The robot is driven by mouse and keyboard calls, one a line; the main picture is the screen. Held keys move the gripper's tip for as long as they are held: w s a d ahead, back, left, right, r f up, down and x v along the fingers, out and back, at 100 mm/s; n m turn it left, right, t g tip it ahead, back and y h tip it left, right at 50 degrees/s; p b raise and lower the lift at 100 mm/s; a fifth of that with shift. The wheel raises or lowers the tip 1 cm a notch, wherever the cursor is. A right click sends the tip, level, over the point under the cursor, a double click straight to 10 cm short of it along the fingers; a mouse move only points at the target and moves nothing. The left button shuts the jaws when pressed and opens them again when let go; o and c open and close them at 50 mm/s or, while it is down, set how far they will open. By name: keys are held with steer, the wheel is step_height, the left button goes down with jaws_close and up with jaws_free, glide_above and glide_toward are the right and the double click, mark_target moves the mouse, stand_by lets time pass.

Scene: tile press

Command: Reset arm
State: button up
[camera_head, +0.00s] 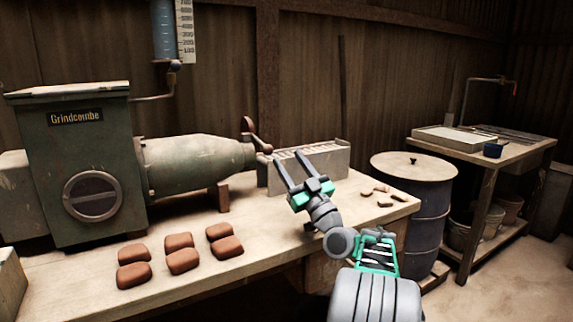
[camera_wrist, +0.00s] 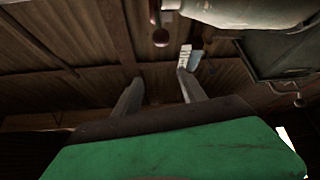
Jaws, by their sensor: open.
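My gripper (camera_head: 293,166) is open and empty, raised above the workbench (camera_head: 200,282) with its two fingers spread and pointing up and away. In the head view it stands in front of a long pale slotted block (camera_head: 328,167) at the bench's back edge and partly hides it. The wrist view shows both fingers (camera_wrist: 157,92) apart with nothing between them, against the dark plank wall or roof. My arm reaches in from the lower right.
A green Grindcombe machine (camera_head: 75,150) with a barrel (camera_head: 195,163) fills the left of the bench. Several reddish-brown blocks (camera_head: 183,260) lie before it. Small brown pieces (camera_head: 385,203) lie at the right end. A lidded drum (camera_head: 413,169) and a sink table (camera_head: 500,160) stand right.

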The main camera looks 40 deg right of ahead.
steer(key=w+a+r+n+g+y+p, duration=0.1)
steer(key=w+a+r+g+y+p, duration=0.2)
steer(key=a+p, duration=0.35)
steer(key=w+a+r+n+g+y+p, duration=0.1)
steer(key=w+a+r+g+p, duration=0.15)
steer(key=w+a+p, duration=0.4)
steer(key=s+a+g+p, duration=0.2)
steer(key=a+p, duration=0.2)
steer(key=a, duration=0.2)
steer(key=s+a+g+p, duration=0.2)
steer(key=a+g+p, duration=0.1)
steer(key=a, duration=0.4)
steer(key=s+a+m+g+h+p, duration=0.1)
steer(key=s+a+g+p, duration=0.1)
steer(key=s+p, duration=0.4)
steer(key=s+a+m+g+h+p, duration=0.1)
steer(key=s+a+g+p, duration=0.2)
steer(key=s, duration=0.9)
steer(key=s+a+m+g+p, duration=0.2)
steer(key=s+g+p, duration=0.4)
steer(key=s+p, duration=0.3)
steer(key=shift+s+a+r+h, duration=0.35)
steer(key=shift+a+r+h, duration=0.1)
steer(key=shift+a, duration=0.3)
